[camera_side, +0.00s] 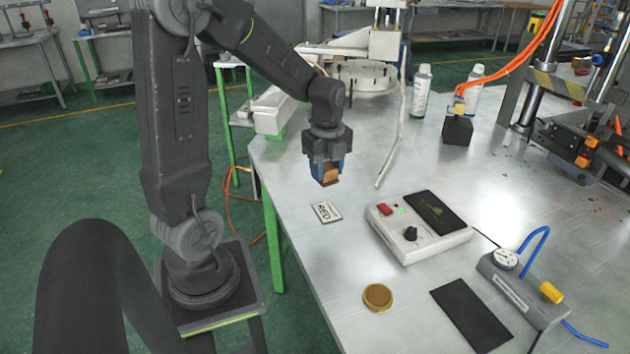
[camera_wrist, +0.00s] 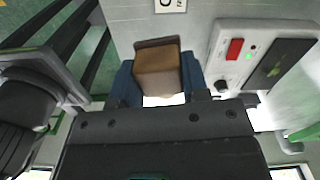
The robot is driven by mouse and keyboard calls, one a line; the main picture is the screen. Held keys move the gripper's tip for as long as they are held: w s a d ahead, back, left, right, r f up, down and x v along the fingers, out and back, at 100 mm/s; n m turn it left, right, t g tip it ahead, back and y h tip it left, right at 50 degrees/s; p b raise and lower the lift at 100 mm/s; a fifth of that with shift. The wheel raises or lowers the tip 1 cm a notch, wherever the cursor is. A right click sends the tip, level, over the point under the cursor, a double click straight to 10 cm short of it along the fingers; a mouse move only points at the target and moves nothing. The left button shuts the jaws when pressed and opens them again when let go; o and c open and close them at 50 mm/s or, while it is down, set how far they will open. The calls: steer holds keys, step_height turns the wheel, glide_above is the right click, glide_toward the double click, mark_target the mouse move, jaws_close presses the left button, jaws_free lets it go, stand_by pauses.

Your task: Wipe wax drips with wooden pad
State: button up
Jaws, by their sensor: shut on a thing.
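My gripper (camera_side: 328,173) is shut on a brown wooden pad (camera_side: 330,175), held above the metal table near its left edge. In the wrist view the wooden pad (camera_wrist: 157,68) sits between the blue fingers of my gripper (camera_wrist: 158,84). The pad is apart from the table in the side view, above and behind a white card marked RED (camera_side: 326,211). No wax drips can be made out near the pad; small dark specks show on the table at the right.
A white control box (camera_side: 418,232) with a red switch stands right of the card. A round gold disc (camera_side: 377,296), a black mat (camera_side: 471,314) and a grey gauge unit (camera_side: 522,288) lie nearer the front. Bottles (camera_side: 421,92) and a press (camera_side: 575,120) stand behind.

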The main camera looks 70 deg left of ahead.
steer(key=w+d+r+m, duration=0.1)
steer(key=w+m, duration=0.3)
steer(key=w, duration=1)
steer(key=m, duration=0.3)
glide_above(423, 200)
steer(key=f, duration=0.1)
steer(key=shift+w+f, duration=0.1)
steer(key=shift+f, duration=3.35)
steer(key=shift+d+f, duration=0.55)
steer(key=shift+f, duration=0.05)
jaws_close()
steer(key=shift+d, duration=3.75)
steer(key=shift+a, duration=4.15)
steer(key=shift+a+r, duration=0.15)
steer(key=shift+a, duration=0.05)
step_height(423, 200, up, 8)
